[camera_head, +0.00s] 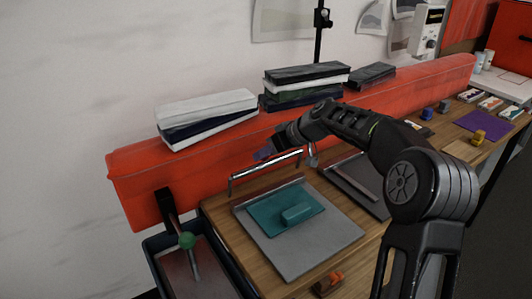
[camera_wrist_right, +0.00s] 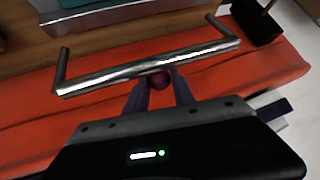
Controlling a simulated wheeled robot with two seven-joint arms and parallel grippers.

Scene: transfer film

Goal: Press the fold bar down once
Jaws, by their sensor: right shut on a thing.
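The fold bar (camera_head: 265,172) is a shiny silver rod with bent ends, standing over the back edge of a grey board (camera_head: 320,250) on the wooden bench. It also crosses the right wrist view (camera_wrist_right: 145,69). My right gripper (camera_head: 266,155) reaches in from the right at the middle of the bar. In the wrist view its two fingers (camera_wrist_right: 160,92) are closed on a small dark red knob (camera_wrist_right: 160,79) at the bar's middle. How the knob joins the bar is hidden. A teal sheet with a raised teal block (camera_head: 297,214) lies on the board. My left gripper is not in view.
A long red beam (camera_head: 150,180) runs behind the bench, with stacked dark and white boxes (camera_head: 207,112) on top. Another dark board (camera_head: 352,185) lies right of the grey one, partly behind my arm.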

